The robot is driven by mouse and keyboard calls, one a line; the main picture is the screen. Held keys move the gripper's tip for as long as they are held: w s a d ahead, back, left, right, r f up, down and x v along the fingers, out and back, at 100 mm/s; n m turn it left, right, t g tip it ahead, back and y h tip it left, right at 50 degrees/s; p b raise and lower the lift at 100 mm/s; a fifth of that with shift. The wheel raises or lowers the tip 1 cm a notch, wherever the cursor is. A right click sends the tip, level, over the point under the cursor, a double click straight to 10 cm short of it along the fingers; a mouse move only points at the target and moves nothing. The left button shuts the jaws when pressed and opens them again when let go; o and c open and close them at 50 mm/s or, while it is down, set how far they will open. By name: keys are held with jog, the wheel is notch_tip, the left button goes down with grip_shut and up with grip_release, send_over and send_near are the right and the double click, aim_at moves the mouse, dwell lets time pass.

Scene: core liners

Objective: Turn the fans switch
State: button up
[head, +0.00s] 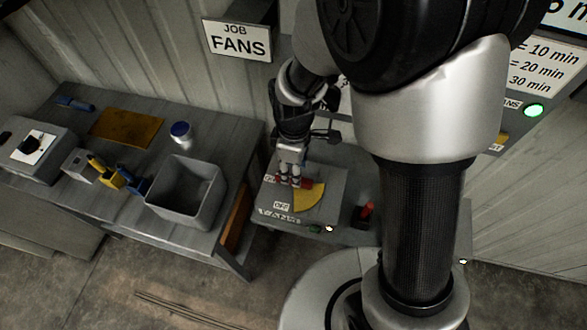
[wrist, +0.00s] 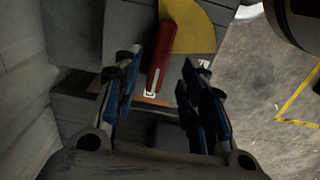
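The fans switch is a grey box (head: 325,205) with a yellow sector (head: 308,199) and a red handle (head: 306,183). An OFF label (head: 281,206) is at its lower left, and another label, partly hidden, is by my gripper. My gripper (head: 290,182) is over the handle, pointing down. In the wrist view, the red handle (wrist: 166,55) extends between the two blue fingers of my gripper (wrist: 160,65), with gaps on both sides. The fingers are apart; contact cannot be seen. The yellow sector (wrist: 197,25) lies right of the handle.
A JOB FANS sign (head: 237,40) hangs on the wall. Left is a workbench with a grey bin (head: 187,190), a brown board (head: 127,128) and a white-and-blue container (head: 181,134). A smaller red-and-black switch (head: 365,213) is right of the fans box. A green lamp (head: 533,110) glows at right.

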aim_at(297, 192)
jog(key=shift+f+b, duration=0.45)
jog(key=shift+f, duration=1.4)
jog(key=shift+c, duration=0.4)
grip_shut()
